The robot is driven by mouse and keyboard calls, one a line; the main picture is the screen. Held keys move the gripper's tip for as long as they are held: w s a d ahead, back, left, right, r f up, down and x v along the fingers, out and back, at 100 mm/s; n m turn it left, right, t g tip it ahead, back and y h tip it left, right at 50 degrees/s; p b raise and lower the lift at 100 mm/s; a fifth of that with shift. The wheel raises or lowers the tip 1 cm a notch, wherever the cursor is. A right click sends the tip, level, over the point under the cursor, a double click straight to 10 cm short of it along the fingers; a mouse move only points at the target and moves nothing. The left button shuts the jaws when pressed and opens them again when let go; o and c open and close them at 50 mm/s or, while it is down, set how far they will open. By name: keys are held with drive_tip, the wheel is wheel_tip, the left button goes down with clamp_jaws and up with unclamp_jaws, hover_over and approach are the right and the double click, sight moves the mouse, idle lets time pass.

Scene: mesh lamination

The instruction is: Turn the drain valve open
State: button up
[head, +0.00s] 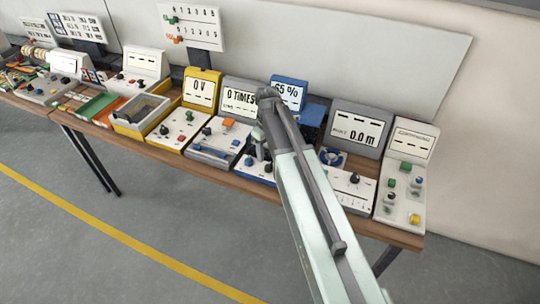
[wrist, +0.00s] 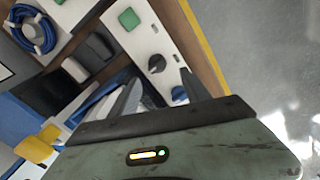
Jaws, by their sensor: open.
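No label in view marks the drain valve, so I cannot tell for sure which control it is. In the wrist view a white control panel (wrist: 143,40) carries a green button (wrist: 128,19), a black knob (wrist: 156,63) and a blue knob (wrist: 179,94). My gripper (wrist: 160,92) is open over the lower end of this panel. The blue knob shows between the fingers, close to the right one and partly hidden by the gripper body. I see no contact. In the head view my arm reaches over the blue station with the "65 %" display (head: 288,91) and hides part of it.
A blue hose coil (wrist: 35,30) and dark blocks lie left of the panel. In the head view, a yellow station (head: 201,88) and a grey "0 TIMES" station (head: 240,96) stand left, and a grey "0.0 m" station (head: 358,130) right.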

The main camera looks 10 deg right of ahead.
sight(269, 164)
drive_tip(key=f+b, duration=0.7)
drive_tip(key=f, duration=0.1)
drive_tip(key=shift+w+d+f+b, duration=0.1)
drive_tip(key=shift+d+b, duration=0.2)
drive_tip(key=shift+b, duration=0.1)
